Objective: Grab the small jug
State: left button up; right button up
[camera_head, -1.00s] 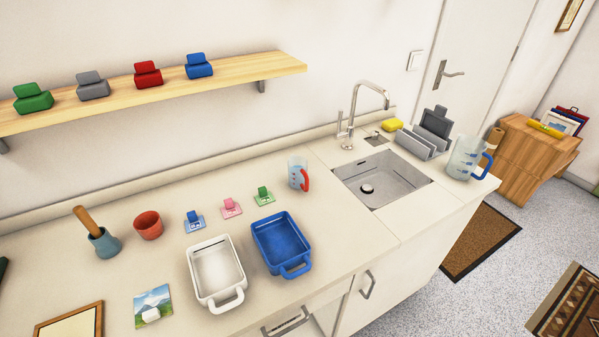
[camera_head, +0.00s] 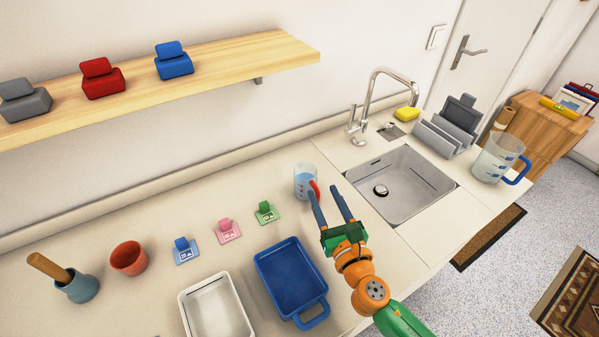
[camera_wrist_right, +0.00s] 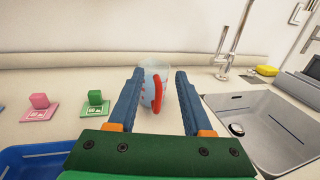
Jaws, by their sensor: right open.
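The small jug (camera_head: 304,182) is clear with a red handle and stands upright on the counter, left of the sink. In the right wrist view the small jug (camera_wrist_right: 154,80) shows between and beyond the two fingers, its red handle facing me. My right gripper (camera_head: 329,195) is open and empty, its blue fingers pointing at the jug; its left fingertip is close to the handle, and I cannot tell whether they touch. It also shows in the right wrist view (camera_wrist_right: 160,78). A larger clear jug with a blue handle (camera_head: 497,158) stands right of the sink. My left gripper is not in view.
The sink (camera_head: 425,190) and its tall faucet (camera_head: 368,95) are right of the small jug. A blue dish (camera_head: 285,280), a white dish (camera_head: 212,308) and small clips on cards (camera_head: 228,230) are to the left. A shelf (camera_head: 230,62) hangs above. Counter behind the jug is clear.

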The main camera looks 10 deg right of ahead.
jog(key=b, duration=0.5)
send_near(309, 188)
jog(key=shift+s+d+f, duration=0.65)
jog(key=shift+s+f, duration=0.05)
jog(key=shift+f, duration=0.1)
jog(key=shift+w+a+r, duration=0.1)
jog(key=shift+w+r, duration=0.3)
jog(key=shift+w, duration=0.15)
jog(key=w, duration=0.4)
jog(key=w+a, duration=0.1)
jog(key=w, duration=0.1)
jog(key=shift+w+f, duration=0.2)
jog(key=shift+w, duration=0.1)
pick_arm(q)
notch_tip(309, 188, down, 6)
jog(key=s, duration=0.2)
pick_arm(e)
jog(key=shift+w, duration=0.3)
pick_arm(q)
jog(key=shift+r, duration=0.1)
pick_arm(e)
grip_shut()
